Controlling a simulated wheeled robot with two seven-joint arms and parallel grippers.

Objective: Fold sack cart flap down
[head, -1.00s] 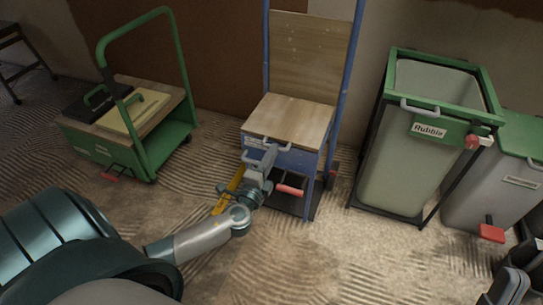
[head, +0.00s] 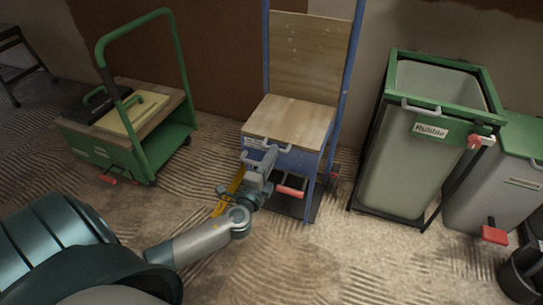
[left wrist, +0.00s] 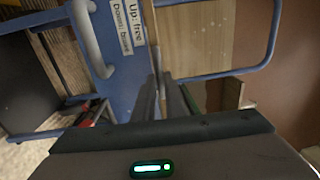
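The sack cart has a blue frame (head: 347,65), a wooden back board (head: 310,52) and a flat wooden flap (head: 289,121) standing out level in front of it. Below the flap is a blue front panel (head: 297,160) with a grey bar handle. In the left wrist view the panel carries a label (left wrist: 128,28) reading "Up: free, Down: brake", and the grey handle (left wrist: 88,38) is left of my fingers. My left gripper (head: 266,153) is at the flap's front edge. Its fingers (left wrist: 167,82) are close together; whether they hold anything is unclear.
A red pedal (head: 291,191) sticks out low on the cart, right of my gripper. A green trolley (head: 150,152) stands left. A rubble bin (head: 412,150) and a grey bin (head: 490,195) stand right. The ridged floor in front is mostly clear.

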